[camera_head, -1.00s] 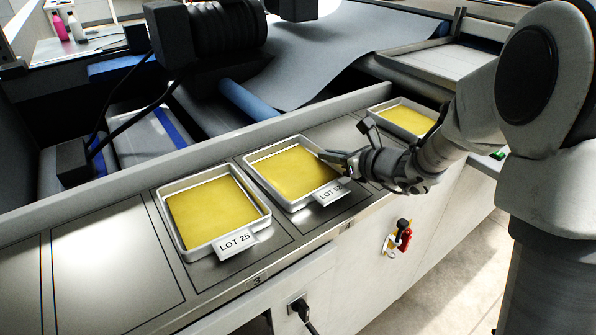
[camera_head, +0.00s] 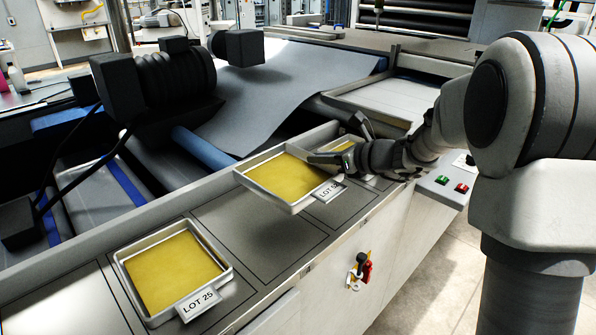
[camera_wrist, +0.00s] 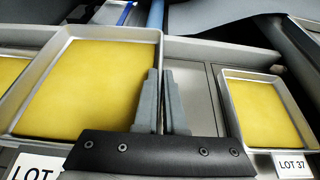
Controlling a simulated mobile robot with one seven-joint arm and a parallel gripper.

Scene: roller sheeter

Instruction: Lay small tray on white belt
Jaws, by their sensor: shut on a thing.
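My gripper (camera_head: 338,156) is shut on the right wall of a metal tray (camera_head: 246,180) with a yellow sheet in it and a "LOT 5…" label, partly hidden. The tray is lifted and slightly tilted above the metal counter; it also shows at the left of the wrist view (camera_wrist: 157,45), its wall between my fingers (camera_wrist: 163,105). The LOT 25 tray (camera_head: 228,262) rests on the counter at lower left. The LOT 37 tray (camera_wrist: 228,105) rests to the right of my fingers, mostly hidden behind the held tray and gripper in the head view. A whitish belt (camera_head: 385,98) lies beyond my gripper.
A raised grey rail (camera_head: 150,205) runs along the counter's back edge. Behind it are a blue roller (camera_head: 205,147), a grey sheet (camera_head: 270,95) and a dark camera-like machine part (camera_head: 170,85). Green and red buttons (camera_head: 452,184) sit at right. Counter space between the trays is bare.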

